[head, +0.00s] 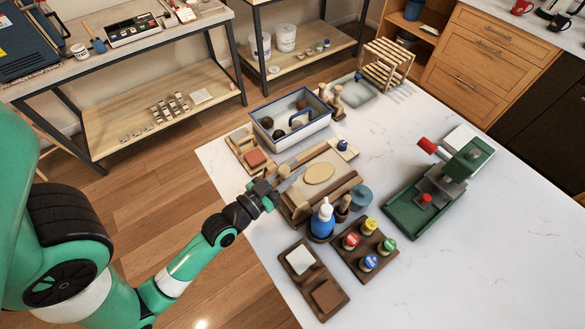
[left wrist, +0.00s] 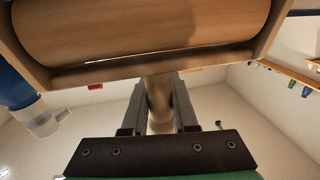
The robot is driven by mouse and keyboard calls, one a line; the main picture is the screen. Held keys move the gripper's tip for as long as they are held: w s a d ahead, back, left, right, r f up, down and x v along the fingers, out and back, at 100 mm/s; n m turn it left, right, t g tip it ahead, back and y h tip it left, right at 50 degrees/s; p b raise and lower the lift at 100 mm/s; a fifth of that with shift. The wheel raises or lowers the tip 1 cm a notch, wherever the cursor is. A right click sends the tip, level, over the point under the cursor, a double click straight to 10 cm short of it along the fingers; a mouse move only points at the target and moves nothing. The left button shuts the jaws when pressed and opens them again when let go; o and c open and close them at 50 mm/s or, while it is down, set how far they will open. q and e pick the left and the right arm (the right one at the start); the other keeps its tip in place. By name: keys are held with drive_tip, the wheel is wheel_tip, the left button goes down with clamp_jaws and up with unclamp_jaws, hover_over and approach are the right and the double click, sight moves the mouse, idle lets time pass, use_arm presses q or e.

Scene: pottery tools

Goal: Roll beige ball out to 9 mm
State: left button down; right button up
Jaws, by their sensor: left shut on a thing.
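The beige clay (head: 319,173) lies as a flattened oval on the wooden rolling board (head: 336,164) in the head view. My left gripper (head: 265,190) is at the board's left end. In the left wrist view, its fingers (left wrist: 158,105) are shut on the wooden handle (left wrist: 157,92) of a rolling pin. The pin's broad barrel (left wrist: 145,28) fills the top of that view, with wooden edges around it. The clay is hidden there, and its thickness cannot be read. My right gripper is not in view.
A blue-rimmed tub (head: 292,120) stands behind the board. A blue bottle (head: 322,218), a rack of coloured-lid jars (head: 366,249) and a clay-block tray (head: 314,279) stand in front. A green press (head: 438,185) is to the right. The marble tabletop's front right is clear.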

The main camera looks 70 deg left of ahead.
use_arm(q)
drive_tip(key=shift+f+b, duration=0.25)
drive_tip(key=shift+b, duration=0.05)
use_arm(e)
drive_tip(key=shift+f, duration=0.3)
use_arm(q)
drive_tip(key=c, duration=0.6)
unclamp_jaws()
drive_tip(key=shift+s, duration=0.1)
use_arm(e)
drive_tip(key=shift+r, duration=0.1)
